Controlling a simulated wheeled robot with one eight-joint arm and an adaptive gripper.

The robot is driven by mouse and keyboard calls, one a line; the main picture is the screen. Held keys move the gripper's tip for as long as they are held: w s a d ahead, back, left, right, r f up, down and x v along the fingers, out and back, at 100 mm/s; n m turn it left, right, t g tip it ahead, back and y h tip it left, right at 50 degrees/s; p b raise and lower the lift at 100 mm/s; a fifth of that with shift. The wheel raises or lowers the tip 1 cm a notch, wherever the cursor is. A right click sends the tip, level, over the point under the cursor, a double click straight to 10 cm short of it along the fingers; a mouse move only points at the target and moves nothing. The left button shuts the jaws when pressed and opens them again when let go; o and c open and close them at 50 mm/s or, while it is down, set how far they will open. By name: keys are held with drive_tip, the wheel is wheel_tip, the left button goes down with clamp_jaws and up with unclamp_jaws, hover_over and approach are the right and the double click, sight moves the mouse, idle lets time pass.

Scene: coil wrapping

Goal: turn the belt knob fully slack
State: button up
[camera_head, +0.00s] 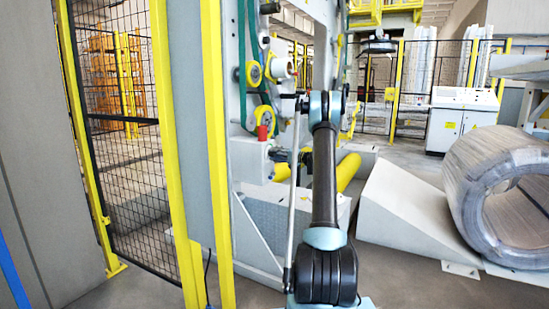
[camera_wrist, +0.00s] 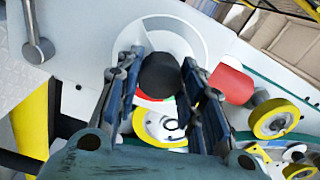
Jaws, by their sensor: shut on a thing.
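The knob (camera_wrist: 160,76) is a dark round cap in the middle of the wrist view. My gripper (camera_wrist: 163,62) has one blue-and-black finger on each side of it and is shut on it. A pale round plate (camera_wrist: 196,45) lies behind the knob, and slivers of red and green show around its lower edge. In the head view my gripper (camera_head: 281,156) reaches left to the grey box (camera_head: 250,160) on the machine; the knob cannot be made out there. The green belt (camera_head: 242,70) runs down the machine over yellow pulleys.
A red cylinder (camera_wrist: 231,84) sits close to the right finger. Yellow pulleys (camera_wrist: 274,119) and a lever with a round end (camera_wrist: 38,50) are nearby. A wrapped coil (camera_head: 490,190) lies at the right by a grey ramp (camera_head: 400,210). Yellow posts (camera_head: 215,150) stand at the left.

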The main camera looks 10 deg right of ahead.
drive_tip(key=shift+s+f, duration=0.1)
drive_tip(key=shift+f, duration=0.1)
drive_tip(key=o, duration=1.1)
drive_tip(key=shift+c, duration=0.2)
drive_tip(key=shift+d, duration=0.1)
drive_tip(key=v, duration=1.1)
drive_tip(key=shift+s+d, duration=0.2)
drive_tip(key=shift+d, duration=0.15)
drive_tip(key=shift+a, duration=0.1)
